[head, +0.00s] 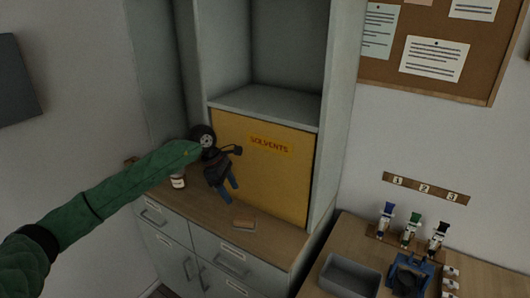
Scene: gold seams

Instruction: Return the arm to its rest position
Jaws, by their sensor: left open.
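My left arm (110,190) in its green sleeve reaches in from the left edge, up and to the right. My left gripper (229,190) is open and empty. Its blue fingers point down to the right, in front of the yellow panel (225,130) labelled SOLVENTS and above the wooden counter. The panel stands upright below the grey shelf. My right arm and gripper are not in view.
A small bottle (178,181) stands by my forearm. At right, a bench holds a grey tray (348,276), a blue device (410,272) and bottles with blue (386,214), green (412,226) and black (437,236) tops.

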